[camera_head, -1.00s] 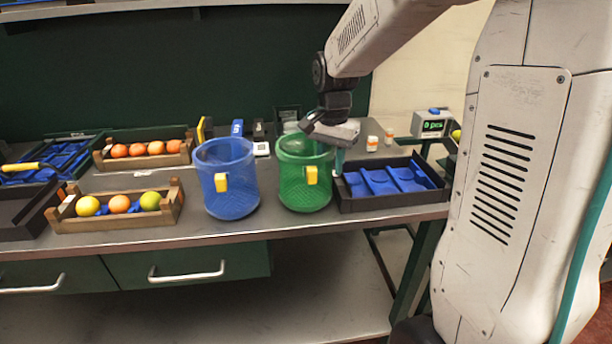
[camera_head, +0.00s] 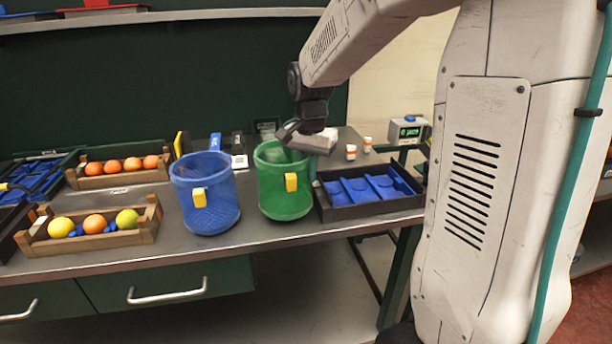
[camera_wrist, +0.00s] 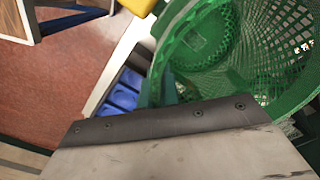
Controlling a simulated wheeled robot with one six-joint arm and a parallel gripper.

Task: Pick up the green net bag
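The green net bag (camera_head: 284,194) stands upright on the bench, with a yellow tag (camera_head: 291,182) on its front. In the wrist view, I look down into the open green mesh bag (camera_wrist: 205,45), which fills the upper right. My gripper (camera_head: 312,165) is at the bag's right rim, pointing down. One teal finger shows just outside the bag's right wall. The other finger is not clearly visible. In the wrist view the grey gripper body covers the bottom, and a teal finger (camera_wrist: 165,86) shows against the bag's wall. Whether the fingers are closed on the rim is hidden.
A blue net bag (camera_head: 205,210) stands close on the left. A black tray with blue inserts (camera_head: 372,212) is close on the right. Wooden crates of fruit (camera_head: 98,243) are farther left. Small bottles (camera_head: 351,152) and a display box (camera_head: 408,131) stand behind.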

